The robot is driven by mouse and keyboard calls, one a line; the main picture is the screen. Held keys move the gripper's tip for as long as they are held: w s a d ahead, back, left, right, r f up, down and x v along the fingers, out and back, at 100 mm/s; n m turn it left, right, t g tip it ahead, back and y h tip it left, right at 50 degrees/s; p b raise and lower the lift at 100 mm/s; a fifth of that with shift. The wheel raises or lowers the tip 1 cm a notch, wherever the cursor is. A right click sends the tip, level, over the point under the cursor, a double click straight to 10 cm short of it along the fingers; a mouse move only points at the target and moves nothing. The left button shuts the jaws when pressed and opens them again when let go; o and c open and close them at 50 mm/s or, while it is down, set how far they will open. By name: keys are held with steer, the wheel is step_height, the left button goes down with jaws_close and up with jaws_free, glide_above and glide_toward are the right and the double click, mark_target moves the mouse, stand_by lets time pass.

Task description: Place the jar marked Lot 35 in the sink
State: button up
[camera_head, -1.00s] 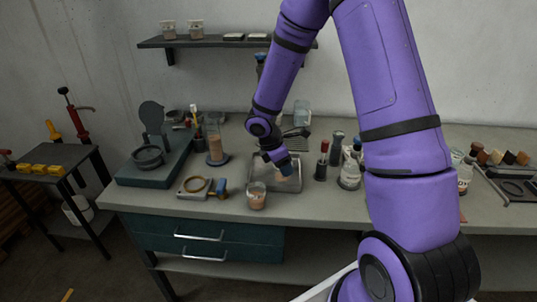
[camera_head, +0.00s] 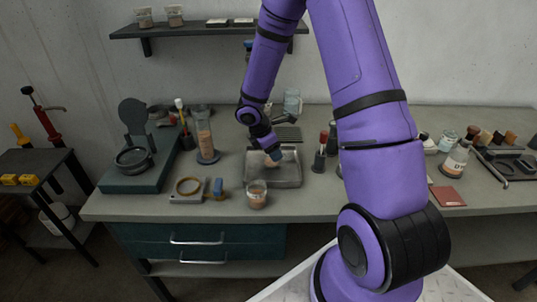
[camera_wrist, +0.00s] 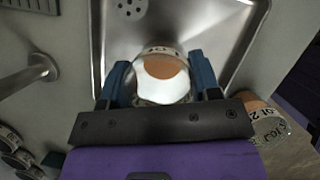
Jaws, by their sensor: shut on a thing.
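My gripper (camera_head: 270,150) is at the sink (camera_head: 292,166), pointing down. In the wrist view, its two blue fingers (camera_wrist: 162,82) are shut on a clear round jar (camera_wrist: 163,72) with orange-brown contents. The jar is over the steel sink basin (camera_wrist: 180,18), with the drain holes in view beyond it. Its label shows at the rim, but I cannot read the number. In the head view the held jar (camera_head: 274,159) is small and partly hidden by the gripper. I cannot tell whether it touches the sink floor.
A similar labelled jar (camera_head: 257,194) stands on the bench by the sink's front edge; it also shows in the wrist view (camera_wrist: 266,122). A tap (camera_wrist: 30,75) is left of the basin.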

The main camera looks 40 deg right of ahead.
steer(key=shift+f, duration=0.7)
steer(key=shift+f, duration=0.15)
steer(key=o, duration=1)
